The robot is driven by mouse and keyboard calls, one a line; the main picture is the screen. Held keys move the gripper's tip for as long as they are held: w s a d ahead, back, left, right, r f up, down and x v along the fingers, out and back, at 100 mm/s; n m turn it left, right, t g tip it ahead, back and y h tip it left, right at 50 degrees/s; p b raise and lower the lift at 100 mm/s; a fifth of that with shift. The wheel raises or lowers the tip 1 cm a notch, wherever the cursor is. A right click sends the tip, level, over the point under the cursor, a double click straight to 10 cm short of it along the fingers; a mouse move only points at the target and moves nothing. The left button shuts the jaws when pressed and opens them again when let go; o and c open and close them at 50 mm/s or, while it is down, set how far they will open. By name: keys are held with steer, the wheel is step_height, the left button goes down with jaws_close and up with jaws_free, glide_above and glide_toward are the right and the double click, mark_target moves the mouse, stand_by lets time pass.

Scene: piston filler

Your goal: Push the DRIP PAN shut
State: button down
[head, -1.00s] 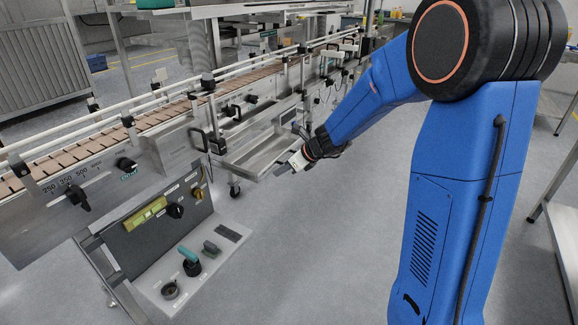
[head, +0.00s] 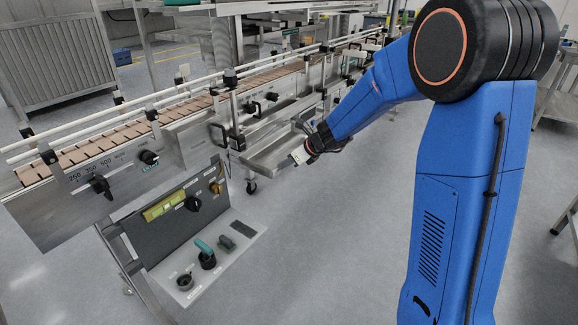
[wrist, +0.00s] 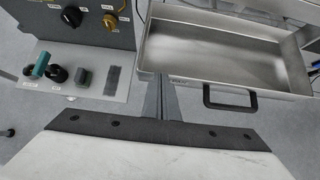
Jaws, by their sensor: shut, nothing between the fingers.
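The drip pan (head: 262,163) is a shallow, empty metal tray standing out from under the conveyor. In the wrist view the pan (wrist: 220,60) fills the upper right, with a black bar handle (wrist: 230,104) on its near wall. My gripper (head: 283,164) is at the pan's near side in the head view and covers part of it. In the wrist view my gripper (wrist: 158,80) has its fingers together and empty, left of the handle near the pan's near left corner. I cannot tell whether the fingertips touch the pan.
A control panel (head: 175,215) with knobs and a teal-handled switch (head: 204,250) stands left of the pan; the panel's knobs (wrist: 72,16) also show in the wrist view. The conveyor (head: 120,140) runs behind. The floor (head: 320,250) in front of the pan is clear.

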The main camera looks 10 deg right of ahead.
glide_toward(246, 155)
steer(key=x, duration=0.5)
steer(key=shift+w+a, duration=0.1)
